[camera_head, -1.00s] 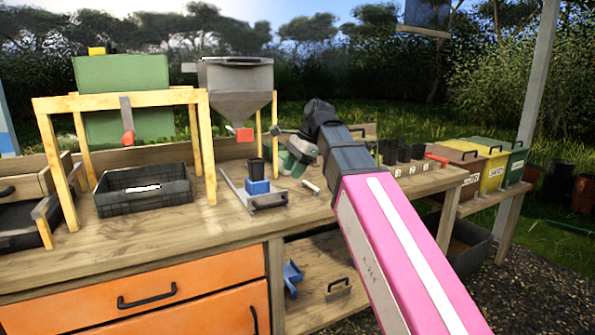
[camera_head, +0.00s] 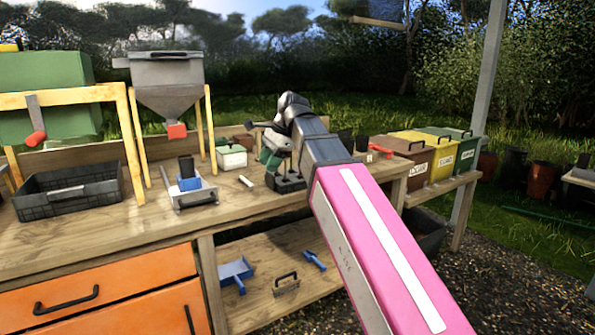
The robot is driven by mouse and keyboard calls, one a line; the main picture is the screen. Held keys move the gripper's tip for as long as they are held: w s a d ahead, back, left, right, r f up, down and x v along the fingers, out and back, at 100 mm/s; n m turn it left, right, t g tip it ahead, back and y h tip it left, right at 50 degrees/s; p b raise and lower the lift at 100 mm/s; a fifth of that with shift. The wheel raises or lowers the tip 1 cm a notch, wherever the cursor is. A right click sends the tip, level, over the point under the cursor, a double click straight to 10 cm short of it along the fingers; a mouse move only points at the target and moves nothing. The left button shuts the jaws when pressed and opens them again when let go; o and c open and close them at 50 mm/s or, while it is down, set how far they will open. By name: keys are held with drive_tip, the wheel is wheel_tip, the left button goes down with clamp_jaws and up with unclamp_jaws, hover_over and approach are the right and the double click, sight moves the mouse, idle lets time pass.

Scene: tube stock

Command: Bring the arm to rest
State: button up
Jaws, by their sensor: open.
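My arm's pink link (camera_head: 375,245) rises from the lower right to black joints (camera_head: 293,112) above the bench. What looks like my gripper (camera_head: 251,125) shows small and dark just left of these joints, above the bench. It is open and I see nothing held in it. Its fingers are too small to make out clearly, and part of it is hidden by the joints.
The wooden bench (camera_head: 110,235) carries a black crate (camera_head: 68,192), a hopper (camera_head: 168,85) on a stand, a blue block (camera_head: 189,183) and a green device (camera_head: 272,150) close behind my arm. Brown, yellow and green bins (camera_head: 440,158) stand at the right.

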drive_tip(key=w+d+f+n+h, duration=0.1)
drive_tip(key=d+f, duration=0.3)
drive_tip(key=f, duration=0.4)
drive_tip(key=w+d+f+n+t, duration=0.15)
drive_tip(key=d+f, duration=0.25)
drive_tip(key=f, duration=0.4)
drive_tip(key=w+d+f+n+g+h, duration=0.15)
drive_tip(key=d+f, duration=0.25)
drive_tip(key=f, duration=0.5)
drive_tip(key=s+d+f+n+h, duration=0.1)
drive_tip(key=s+d+f+n, duration=0.2)
drive_tip(key=d+f, duration=0.4)
drive_tip(key=s+d+f+n+h, duration=0.1)
drive_tip(key=s+d+f+n, duration=0.3)
drive_tip(key=f, duration=1)
drive_tip(key=s+d, duration=0.2)
drive_tip(key=d, duration=0.1)
drive_tip(key=shift+d+t, duration=0.4)
